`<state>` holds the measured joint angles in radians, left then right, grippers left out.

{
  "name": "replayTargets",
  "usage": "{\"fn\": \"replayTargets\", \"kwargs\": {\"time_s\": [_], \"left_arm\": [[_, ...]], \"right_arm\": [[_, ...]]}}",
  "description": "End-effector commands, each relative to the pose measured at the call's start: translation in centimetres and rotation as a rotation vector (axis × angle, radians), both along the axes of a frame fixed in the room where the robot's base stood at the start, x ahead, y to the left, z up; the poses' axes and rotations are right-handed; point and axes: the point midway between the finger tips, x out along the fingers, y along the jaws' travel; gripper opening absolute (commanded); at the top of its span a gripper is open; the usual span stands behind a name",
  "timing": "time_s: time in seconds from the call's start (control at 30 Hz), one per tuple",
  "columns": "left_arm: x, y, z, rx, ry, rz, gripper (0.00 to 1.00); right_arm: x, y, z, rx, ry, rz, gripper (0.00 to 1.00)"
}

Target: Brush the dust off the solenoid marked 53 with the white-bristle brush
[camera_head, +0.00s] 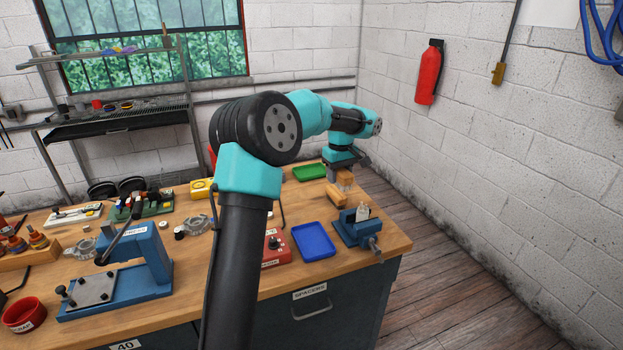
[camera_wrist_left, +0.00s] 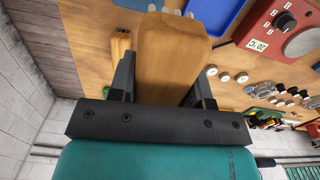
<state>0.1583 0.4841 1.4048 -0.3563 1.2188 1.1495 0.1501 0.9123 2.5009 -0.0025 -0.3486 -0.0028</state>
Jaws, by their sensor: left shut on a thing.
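My left gripper (camera_head: 343,177) is at the far right end of the bench, pointing down. In the left wrist view its fingers (camera_wrist_left: 160,92) are shut on a broad wooden handle (camera_wrist_left: 168,60), which I take to be the brush. Its bristles cannot be made out. A pale grey part (camera_head: 363,212) sits upright in a small blue vise (camera_head: 357,230), in front of the gripper and apart from it. This may be the solenoid, but no 53 is readable. Small silvery prongs (camera_wrist_left: 172,12) show beyond the handle. My right gripper is not in view.
A blue tray (camera_head: 313,240) lies left of the vise, beside a red device (camera_head: 275,248). A green tray (camera_head: 309,171) is behind. A wooden piece (camera_wrist_left: 119,46) stands beside the held handle. A blue press (camera_head: 145,262) and small parts crowd the bench's left.

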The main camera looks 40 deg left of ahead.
Motion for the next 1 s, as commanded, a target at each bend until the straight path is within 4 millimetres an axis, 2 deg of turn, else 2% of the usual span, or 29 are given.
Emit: {"fn": "replayTargets", "kwargs": {"time_s": [0.03,0.2,0.3,0.4,0.53,1.0], "left_arm": [[0.1,-2.1,1.0,0.001,-0.003,-0.01,0.26],[0.0,-7.6,3.5,0.006,-0.002,-0.015,0.26],[-0.3,-9.9,4.5,0.009,-0.002,-0.017,0.26],[-0.5,-11.2,5.1,0.011,-0.002,-0.016,0.26],[-0.7,-11.8,5.3,0.012,0.0,-0.016,0.26],[-0.6,-11.9,4.9,0.012,0.0,-0.017,0.26]], "right_arm": [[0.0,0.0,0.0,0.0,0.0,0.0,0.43],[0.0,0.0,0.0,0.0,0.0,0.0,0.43],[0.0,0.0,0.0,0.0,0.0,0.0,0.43],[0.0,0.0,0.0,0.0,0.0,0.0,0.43],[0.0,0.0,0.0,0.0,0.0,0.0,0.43],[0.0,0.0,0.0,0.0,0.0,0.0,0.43]]}}
